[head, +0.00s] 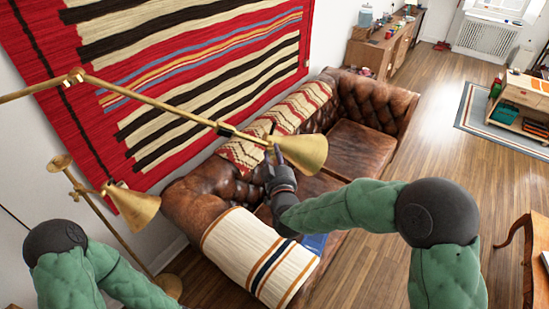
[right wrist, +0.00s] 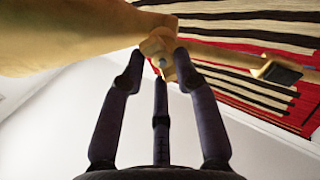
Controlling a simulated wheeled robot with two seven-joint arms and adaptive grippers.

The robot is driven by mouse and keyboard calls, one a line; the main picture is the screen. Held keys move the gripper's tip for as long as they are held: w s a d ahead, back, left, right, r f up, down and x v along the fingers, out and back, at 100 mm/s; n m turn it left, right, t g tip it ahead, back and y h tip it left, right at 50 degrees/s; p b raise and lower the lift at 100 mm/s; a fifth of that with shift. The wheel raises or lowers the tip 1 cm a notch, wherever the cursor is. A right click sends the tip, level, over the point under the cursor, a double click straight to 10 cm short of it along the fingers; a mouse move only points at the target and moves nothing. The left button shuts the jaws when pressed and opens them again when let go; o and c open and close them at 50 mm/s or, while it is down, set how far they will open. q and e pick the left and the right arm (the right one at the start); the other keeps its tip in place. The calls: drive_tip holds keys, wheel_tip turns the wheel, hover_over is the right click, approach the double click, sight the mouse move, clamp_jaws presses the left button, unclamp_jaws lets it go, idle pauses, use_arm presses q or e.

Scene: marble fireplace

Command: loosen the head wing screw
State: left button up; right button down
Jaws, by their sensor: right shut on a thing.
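A brass floor lamp has a long arm (head: 150,98) that crosses the left half of the head view. Its cone-shaped lamp head (head: 305,153) hangs at the arm's right end; it fills the upper left of the right wrist view (right wrist: 60,35). The head wing screw (right wrist: 157,45) is a small brass piece at the joint beside the cone. My right gripper (head: 276,155) reaches up to this joint from below. Its dark fingers (right wrist: 159,66) are closed around the wing screw, which they partly hide. My left gripper is out of view; only part of that arm shows at lower left.
A second, smaller brass lamp head (head: 138,204) stands at the left. A brown leather sofa (head: 365,150) with a striped throw (head: 255,255) lies below my right arm. A striped red rug (head: 190,70) hangs on the wall behind. The wooden floor (head: 430,130) to the right is open.

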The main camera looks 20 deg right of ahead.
drive_tip(key=n, duration=0.3)
drive_tip(key=shift+a+n+b, duration=0.1)
drive_tip(key=shift+n+b, duration=0.3)
drive_tip(key=n, duration=0.3)
drive_tip(key=shift+a+n, duration=0.1)
drive_tip(key=shift+n, duration=0.2)
drive_tip(key=n, duration=0.4)
drive_tip(key=shift+a, duration=0.15)
drive_tip(key=shift+a+n+p, duration=0.1)
drive_tip(key=shift+n+p, duration=0.4)
drive_tip(key=shift+n, duration=1.5)
drive_tip(key=c, duration=0.9)
unclamp_jaws()
